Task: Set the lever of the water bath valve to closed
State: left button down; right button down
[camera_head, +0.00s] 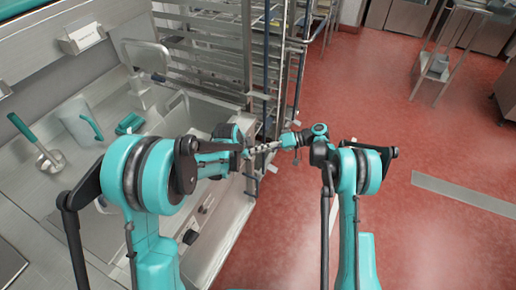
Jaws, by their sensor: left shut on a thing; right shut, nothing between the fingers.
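I cannot clearly make out the water bath valve or its lever. A dark fitting (190,236) shows on the front of the steel unit, but I cannot tell if it is the valve. My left gripper (247,152) reaches right past the unit's front edge. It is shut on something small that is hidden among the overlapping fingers. My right gripper (270,147) points left, with its tips very close to the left gripper. It is shut and empty. I cannot tell whether the two grippers touch.
The steel counter (60,215) at left bears a grey jug (78,120) and a teal-handled ladle (45,158). A tall steel rack (262,60) stands just beyond my grippers. A small steel stand (440,65) is at the far right. The red floor (430,130) at right is mostly free.

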pick_arm(q)
jog(key=c, duration=1.7)
grip_release()
jog(key=shift+d, duration=0.15)
pick_arm(e)
jog(key=shift+s+a+f, duration=0.15)
jog(key=shift+s+a, duration=0.1)
jog(key=shift+a, duration=0.15)
pick_arm(q)
jog(key=shift+r, duration=0.15)
